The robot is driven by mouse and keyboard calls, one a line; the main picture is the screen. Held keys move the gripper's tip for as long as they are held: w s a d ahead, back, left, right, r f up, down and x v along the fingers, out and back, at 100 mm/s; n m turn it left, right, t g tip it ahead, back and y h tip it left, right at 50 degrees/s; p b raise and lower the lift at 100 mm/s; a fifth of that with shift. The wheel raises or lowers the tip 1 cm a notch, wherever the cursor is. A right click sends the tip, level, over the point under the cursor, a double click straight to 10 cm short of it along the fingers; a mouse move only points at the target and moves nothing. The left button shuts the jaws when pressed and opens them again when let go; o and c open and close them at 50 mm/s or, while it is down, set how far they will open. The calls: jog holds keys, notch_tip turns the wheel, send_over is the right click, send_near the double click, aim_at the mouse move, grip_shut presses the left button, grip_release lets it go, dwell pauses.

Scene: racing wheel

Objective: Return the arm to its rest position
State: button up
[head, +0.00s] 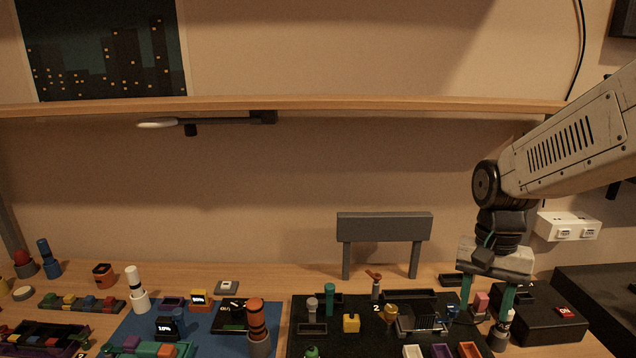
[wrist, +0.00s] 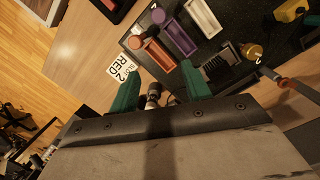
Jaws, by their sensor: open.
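My gripper (head: 487,297) hangs from my arm at the right of the head view and points down over the right part of the workbench. Its two green fingers are spread apart, and it is open. In the wrist view, the fingers (wrist: 162,87) stand apart with nothing clasped between them. Dark and grey rounded shapes show in the gap, beyond the fingers. In the head view, a pink block (head: 480,303) appears between the fingers; I cannot tell its distance from them. A white and dark bottle-like thing (head: 500,330) stands just below the right finger.
The black mat (head: 300,345) holds several trays and small parts. A blue mat (head: 125,330) lies left of it. A grey panel on two posts (head: 384,226) stands behind. A black box with a red label (head: 545,322) is at right. A wooden shelf (head: 300,106) spans above.

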jog(key=s+a+r+n+t, duration=0.1)
jog(key=s+r+n, duration=0.2)
jog(key=s, duration=0.6)
jog(key=s+a+r+n+t, duration=0.1)
jog(key=s+r+n+t, duration=0.1)
jog(key=s, duration=0.6)
jog(key=shift+s+a+r+n, duration=0.3)
jog(key=shift+r+n, duration=0.3)
jog(key=shift+r, duration=0.25)
